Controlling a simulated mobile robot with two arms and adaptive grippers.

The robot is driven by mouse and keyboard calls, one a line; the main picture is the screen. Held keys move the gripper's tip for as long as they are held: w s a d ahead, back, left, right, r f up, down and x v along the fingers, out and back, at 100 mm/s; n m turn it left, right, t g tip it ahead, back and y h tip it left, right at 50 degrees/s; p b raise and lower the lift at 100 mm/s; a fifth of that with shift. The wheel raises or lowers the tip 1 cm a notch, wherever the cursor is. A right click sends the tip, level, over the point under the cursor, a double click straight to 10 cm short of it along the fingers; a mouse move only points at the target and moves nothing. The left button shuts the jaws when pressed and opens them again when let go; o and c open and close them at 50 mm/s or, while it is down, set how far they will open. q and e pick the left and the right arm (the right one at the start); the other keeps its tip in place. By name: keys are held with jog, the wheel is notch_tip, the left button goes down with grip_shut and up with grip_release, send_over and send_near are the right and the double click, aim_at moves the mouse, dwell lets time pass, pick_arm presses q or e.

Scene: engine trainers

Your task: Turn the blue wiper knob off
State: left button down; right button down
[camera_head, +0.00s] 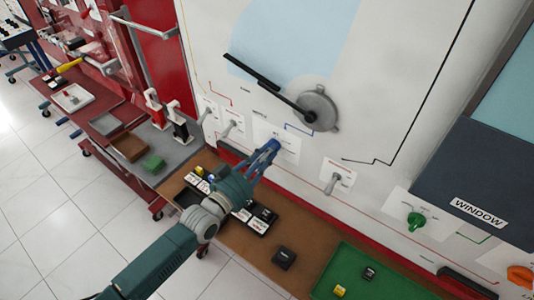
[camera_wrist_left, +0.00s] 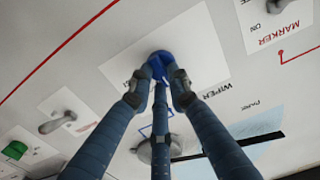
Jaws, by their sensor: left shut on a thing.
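The blue wiper knob (camera_wrist_left: 162,58) sits on a white label plate (camera_wrist_left: 205,50) marked WIPER on the white panel. My left gripper (camera_wrist_left: 159,72) has its fingers closed around the knob in the left wrist view. In the head view the left gripper (camera_head: 267,152) reaches the panel from the lower left, and the knob (camera_head: 273,145) shows blue at its fingertips. The fingers cover part of the knob, so its pointing direction cannot be told. The wiper arm and its round grey hub (camera_head: 316,108) are on the panel above. My right gripper is not in view.
Grey toggle levers (camera_head: 333,184) flank the knob on the panel. A green knob (camera_head: 415,221) and an orange knob (camera_head: 520,276) are farther right. Below the panel, a brown shelf (camera_head: 240,250) holds small black switches and a green tray (camera_head: 385,285).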

pick_arm(q)
jog(key=c, duration=1.6)
grip_release()
jog(key=shift+c, duration=0.2)
jog(key=v, duration=1.2)
jog(key=shift+d+f, duration=0.1)
